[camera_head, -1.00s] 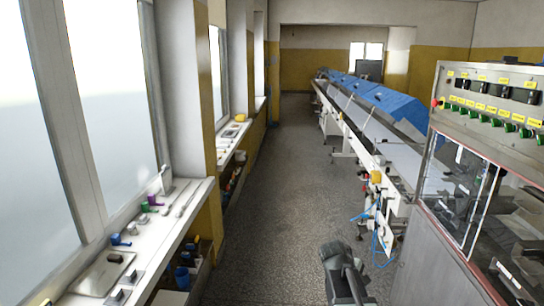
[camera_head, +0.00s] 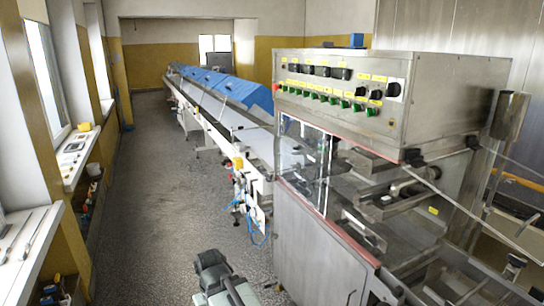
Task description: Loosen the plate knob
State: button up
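The enrober machine (camera_head: 325,235) stands at the right, a steel cabinet with a clear cover and an open interior. I cannot tell which part is the plate knob. Dark knob-like parts show near the clear panel at the right, at the panel's upper corner (camera_head: 412,157) and lower down (camera_head: 515,262). My gripper (camera_head: 212,268) seems to be the grey and dark shape at the bottom, in front of the machine and left of it, apart from it. Its fingers cannot be made out.
A control box (camera_head: 390,95) with switches and green knobs tops the machine. A long conveyor (camera_head: 235,125) with blue covers runs back from it. Window sills (camera_head: 25,245) with small items line the left. The grey floor (camera_head: 150,200) between is clear.

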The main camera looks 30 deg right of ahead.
aim_at(373, 240)
jog(key=z, duration=1.25)
jog(key=k, duration=1.1)
jog(key=u, duration=0.75)
jog(key=i, duration=1.3)
jog(key=u, duration=0.85)
